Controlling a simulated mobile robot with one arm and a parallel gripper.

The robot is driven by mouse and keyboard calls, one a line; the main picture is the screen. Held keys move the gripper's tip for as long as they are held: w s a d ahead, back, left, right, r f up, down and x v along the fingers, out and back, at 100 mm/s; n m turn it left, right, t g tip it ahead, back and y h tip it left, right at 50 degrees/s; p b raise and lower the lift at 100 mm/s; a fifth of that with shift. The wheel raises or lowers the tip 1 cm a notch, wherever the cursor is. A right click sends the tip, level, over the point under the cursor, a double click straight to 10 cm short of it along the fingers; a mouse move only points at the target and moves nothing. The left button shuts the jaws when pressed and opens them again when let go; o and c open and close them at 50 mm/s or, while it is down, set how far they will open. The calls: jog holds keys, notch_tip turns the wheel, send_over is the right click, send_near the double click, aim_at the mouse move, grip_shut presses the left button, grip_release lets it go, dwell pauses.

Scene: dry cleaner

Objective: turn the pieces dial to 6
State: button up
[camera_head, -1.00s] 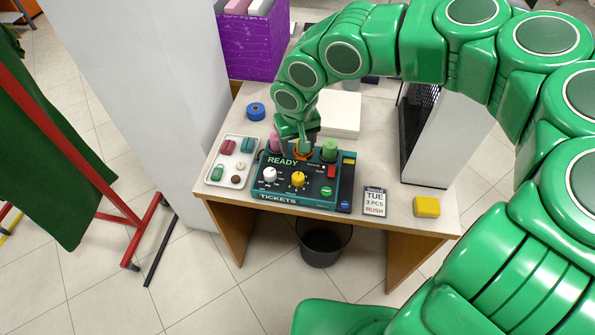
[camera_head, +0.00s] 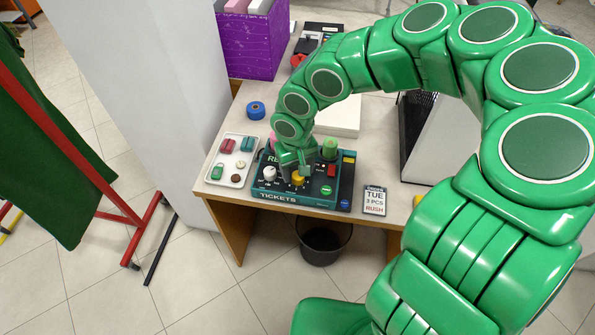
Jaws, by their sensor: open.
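The ticket machine (camera_head: 266,196), a dark teal box marked TICKETS, sits at the front of the table. A card (camera_head: 374,201) reading TUE, 3 PCS, RUSH stands to the right.
A white tray (camera_head: 241,180) with small items lies left of the machine. A green cylinder (camera_head: 329,149) stands close behind it on the right. A blue tape roll (camera_head: 256,110) and a purple crate (camera_head: 250,48) are farther back. A dark bin (camera_head: 325,243) is under the table.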

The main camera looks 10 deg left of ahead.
jog(key=shift+f, duration=0.85)
jog(key=shift+c, duration=0.4)
jog(key=c, duration=1)
